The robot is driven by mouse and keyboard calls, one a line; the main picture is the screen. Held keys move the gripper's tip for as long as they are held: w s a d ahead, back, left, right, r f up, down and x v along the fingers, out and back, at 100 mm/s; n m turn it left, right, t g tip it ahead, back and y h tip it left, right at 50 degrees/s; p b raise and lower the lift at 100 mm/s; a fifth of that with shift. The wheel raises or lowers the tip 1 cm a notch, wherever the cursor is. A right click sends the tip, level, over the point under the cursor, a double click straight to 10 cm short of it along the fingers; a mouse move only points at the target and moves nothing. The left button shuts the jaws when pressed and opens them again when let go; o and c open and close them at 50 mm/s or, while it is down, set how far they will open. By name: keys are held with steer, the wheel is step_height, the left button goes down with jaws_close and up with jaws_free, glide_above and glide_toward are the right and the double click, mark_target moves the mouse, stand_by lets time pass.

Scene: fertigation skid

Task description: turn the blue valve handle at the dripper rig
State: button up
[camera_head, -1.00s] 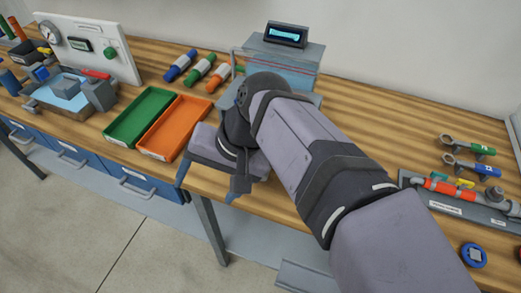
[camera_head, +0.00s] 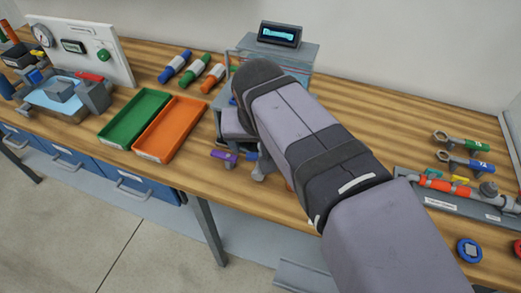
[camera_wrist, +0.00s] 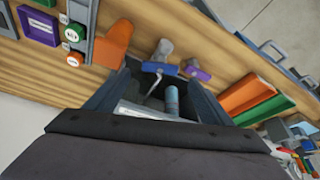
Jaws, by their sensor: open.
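The blue valve handle (camera_wrist: 158,67) shows in the wrist view on a grey valve fitting, just beyond and between the fingertips of my gripper (camera_wrist: 163,72). My gripper is open, with one dark finger on each side. I see no clear contact with the handle. A purple handle (camera_wrist: 197,71) sits on a fitting to its right, and an orange part (camera_wrist: 113,44) is to its left. In the head view the purple handle (camera_head: 224,157) shows at the front of the bench; my arm hides my fingers and most of the rig.
Green (camera_head: 134,116) and orange (camera_head: 170,127) trays lie left of the rig. A grey box with a display (camera_head: 280,35) stands behind my arm. Coloured cylinders lie near the back wall. A pipe assembly (camera_head: 448,188) lies at the right. The bench behind my forearm is mostly clear.

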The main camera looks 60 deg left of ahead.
mark_target(260, 155)
steer(key=shift+x, duration=2.4)
steer(key=c, duration=1)
steer(key=shift+c, duration=0.2)
steer(key=shift+p, duration=0.4)
steer(key=shift+s+r+m+t+h+p, duration=0.15)
steer(key=shift+m+t+h+p, duration=0.15)
steer(key=shift+m+p, duration=0.65)
steer(key=shift+a+m+t, duration=0.1)
steer(key=shift+m+t, duration=0.3)
steer(key=shift+m, duration=0.65)
